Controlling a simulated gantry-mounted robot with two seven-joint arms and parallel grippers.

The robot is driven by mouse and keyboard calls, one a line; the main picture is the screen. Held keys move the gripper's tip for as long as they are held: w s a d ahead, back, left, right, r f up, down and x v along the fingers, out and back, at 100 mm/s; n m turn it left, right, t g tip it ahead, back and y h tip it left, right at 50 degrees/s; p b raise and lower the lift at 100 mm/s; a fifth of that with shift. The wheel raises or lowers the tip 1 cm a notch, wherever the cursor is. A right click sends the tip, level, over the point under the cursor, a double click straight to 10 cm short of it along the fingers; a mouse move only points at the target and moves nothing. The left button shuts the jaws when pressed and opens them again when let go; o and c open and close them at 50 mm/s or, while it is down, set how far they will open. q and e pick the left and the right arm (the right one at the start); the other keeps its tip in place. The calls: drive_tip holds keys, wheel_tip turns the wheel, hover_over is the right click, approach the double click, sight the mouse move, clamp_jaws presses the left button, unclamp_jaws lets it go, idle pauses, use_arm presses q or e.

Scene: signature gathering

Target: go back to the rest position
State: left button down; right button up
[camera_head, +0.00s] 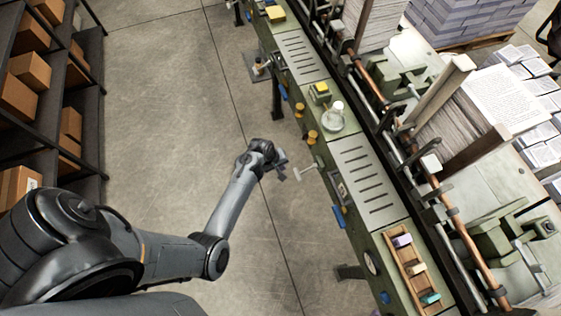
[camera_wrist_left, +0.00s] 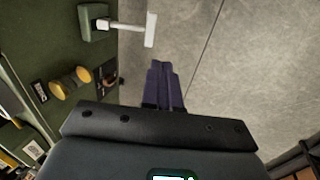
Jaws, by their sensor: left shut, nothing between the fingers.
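My left gripper (camera_head: 281,174) hangs over the bare floor at the end of my outstretched left arm, just left of the machine's edge. In the left wrist view its two dark fingers (camera_wrist_left: 163,85) lie side by side, shut with nothing between them. A pale T-shaped handle (camera_head: 306,172) sticks out from the machine's side close to the fingertips, apart from them. It also shows in the left wrist view (camera_wrist_left: 150,29), above the fingers. My right gripper is in neither view.
A shelf with cardboard boxes (camera_head: 30,70) stands at left. The floor (camera_head: 175,90) between is clear.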

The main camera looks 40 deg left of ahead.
use_arm(q)
drive_tip(key=shift+r, duration=0.1)
idle(0.4)
drive_tip(key=s+a+r+m+g+y+p, duration=0.1)
drive_tip(key=s+a+p, duration=0.15)
drive_tip(key=s, duration=0.45)
drive_tip(key=s+a+r+m+g+y+p, duration=0.1)
drive_tip(key=s+a+p, duration=0.15)
drive_tip(key=s, duration=0.35)
drive_tip(key=s+d+r+m+t+p, duration=0.15)
drive_tip(key=d+r+m, duration=0.3)
drive_tip(key=r, duration=0.55)
drive_tip(key=s+d+r+m+p, duration=0.1)
drive_tip(key=s+d+r+m, duration=0.3)
drive_tip(key=r, duration=0.5)
drive_tip(key=s+d+r+m+t+p, duration=0.1)
drive_tip(key=d+r+m+p, duration=0.15)
drive_tip(key=d+r, duration=0.55)
wheel_tip(320, 180, down, 45)
drive_tip(key=a+m+b, duration=0.1)
drive_tip(key=a+b, duration=0.1)
drive_tip(key=b, duration=4.5)
drive_tip(key=shift+s+a+f+b, duration=0.15)
drive_tip(key=shift+s+a+b, duration=0.05)
drive_tip(key=shift+a+b, duration=0.15)
drive_tip(key=shift+g, duration=0.25)
